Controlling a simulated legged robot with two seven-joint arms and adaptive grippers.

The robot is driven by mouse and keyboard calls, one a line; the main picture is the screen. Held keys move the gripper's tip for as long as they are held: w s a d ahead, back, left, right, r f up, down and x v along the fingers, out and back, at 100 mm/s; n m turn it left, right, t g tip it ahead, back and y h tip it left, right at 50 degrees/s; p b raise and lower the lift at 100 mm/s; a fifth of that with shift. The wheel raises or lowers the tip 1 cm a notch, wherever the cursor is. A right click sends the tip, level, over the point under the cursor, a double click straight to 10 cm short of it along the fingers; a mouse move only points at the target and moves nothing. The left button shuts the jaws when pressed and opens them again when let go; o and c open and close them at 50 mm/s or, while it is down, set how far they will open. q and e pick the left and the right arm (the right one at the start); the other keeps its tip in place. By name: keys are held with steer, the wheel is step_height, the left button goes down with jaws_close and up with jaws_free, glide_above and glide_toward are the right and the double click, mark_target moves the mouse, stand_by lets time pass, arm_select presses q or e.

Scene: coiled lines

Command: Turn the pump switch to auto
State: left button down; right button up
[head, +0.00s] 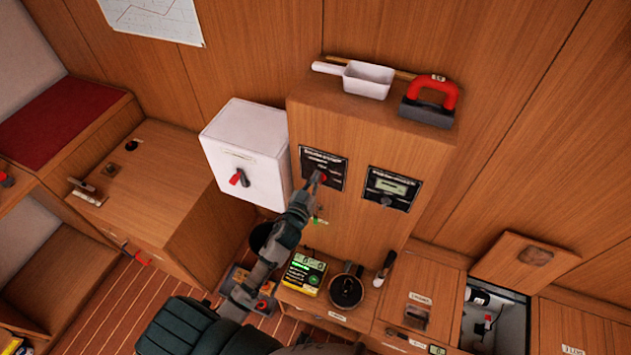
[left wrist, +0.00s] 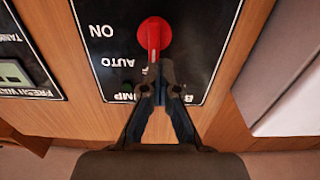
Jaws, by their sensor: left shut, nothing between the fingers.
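The pump switch is a red knob (left wrist: 154,38) on a black panel (left wrist: 205,60) lettered ON and AUTO. The left wrist view shows this lettering upside down. The knob's narrow handle points down in that picture, at the level of AUTO and to its right. My left gripper (left wrist: 152,72) is shut and empty, its fingertips at the handle's end; I cannot tell whether they touch. In the head view, my left gripper (head: 317,180) is in front of the panel (head: 310,158) and partly covers the knob (head: 323,178). My right gripper is not in view.
A second panel (head: 393,188) with a small display is to the right. A white box (head: 240,145) with a red handle juts out on the left. A scoop (head: 366,78) and red-handled tool (head: 431,100) lie on the cabinet top.

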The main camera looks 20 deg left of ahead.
arm_select(q)
steer(key=c, duration=1.7)
jaws_free()
steer(key=shift+s+f+g, duration=0.2)
steer(key=shift+f+g, duration=0.1)
steer(key=shift+f, duration=0.75)
steer(key=o, duration=0.4)
steer(key=shift+o, duration=0.3)
steer(key=shift+d, duration=0.5)
steer(key=s+p, duration=0.2)
steer(key=s, duration=1.7)
steer(key=shift+s+d+r, duration=0.3)
steer(key=shift+d+r, duration=0.05)
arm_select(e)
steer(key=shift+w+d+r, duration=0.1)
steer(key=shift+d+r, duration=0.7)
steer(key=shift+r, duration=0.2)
